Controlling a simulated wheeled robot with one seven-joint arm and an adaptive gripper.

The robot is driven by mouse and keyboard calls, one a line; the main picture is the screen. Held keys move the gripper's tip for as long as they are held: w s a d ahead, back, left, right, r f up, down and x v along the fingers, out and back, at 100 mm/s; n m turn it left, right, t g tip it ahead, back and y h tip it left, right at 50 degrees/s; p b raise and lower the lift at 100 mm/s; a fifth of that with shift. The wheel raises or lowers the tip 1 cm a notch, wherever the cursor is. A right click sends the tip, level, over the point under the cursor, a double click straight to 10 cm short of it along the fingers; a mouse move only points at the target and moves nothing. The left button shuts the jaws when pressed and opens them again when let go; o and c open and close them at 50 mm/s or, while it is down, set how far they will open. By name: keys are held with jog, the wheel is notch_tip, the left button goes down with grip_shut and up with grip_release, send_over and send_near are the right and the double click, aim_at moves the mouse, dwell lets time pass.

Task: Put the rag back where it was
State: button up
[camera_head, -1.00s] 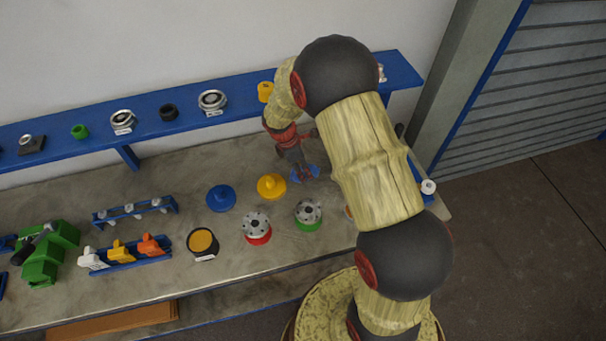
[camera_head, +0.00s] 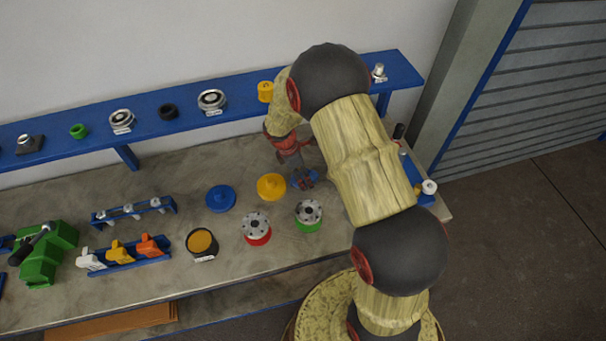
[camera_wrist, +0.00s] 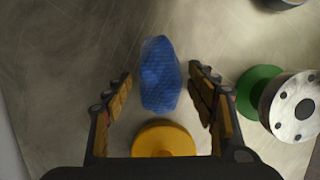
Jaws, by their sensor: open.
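The rag is a crumpled blue cloth (camera_wrist: 160,75) lying on the grey bench top. In the wrist view it lies between and beyond the two fingers of my gripper (camera_wrist: 160,95), which are apart and empty. In the head view my gripper (camera_head: 304,181) is over the bench, right of the yellow flanged piece, and hides most of the rag; only a little blue shows there.
A yellow flanged piece (camera_head: 271,186) stands close to my gripper, with a blue one (camera_head: 221,198) to its left. A green-based flange (camera_head: 308,214) and a red-based flange (camera_head: 257,228) stand in front. A blue shelf (camera_head: 190,105) runs along the wall behind.

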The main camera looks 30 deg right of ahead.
jog(key=s+a+r+m+t+p, duration=0.1)
jog(key=a+r+m, duration=0.1)
jog(key=r, duration=0.8)
jog(key=s+a+r+m+p, duration=0.1)
jog(key=a+r, duration=0.1)
jog(key=r, duration=0.9)
jog(key=s+a+r+m+t+y, duration=0.1)
jog(key=s+a+r+m+t, duration=0.1)
jog(key=s+r+m, duration=0.4)
jog(key=s+a+r+m+t+y, duration=0.2)
jog(key=s+r+m, duration=0.4)
jog(key=s+r, duration=0.5)
jog(key=shift+s+a+r+m+t, duration=0.15)
jog(key=shift+s+a+m+t, duration=0.35)
jog(key=shift+s+a, duration=1.6)
jog(key=shift+s+d, duration=0.8)
jog(key=shift+d, duration=0.05)
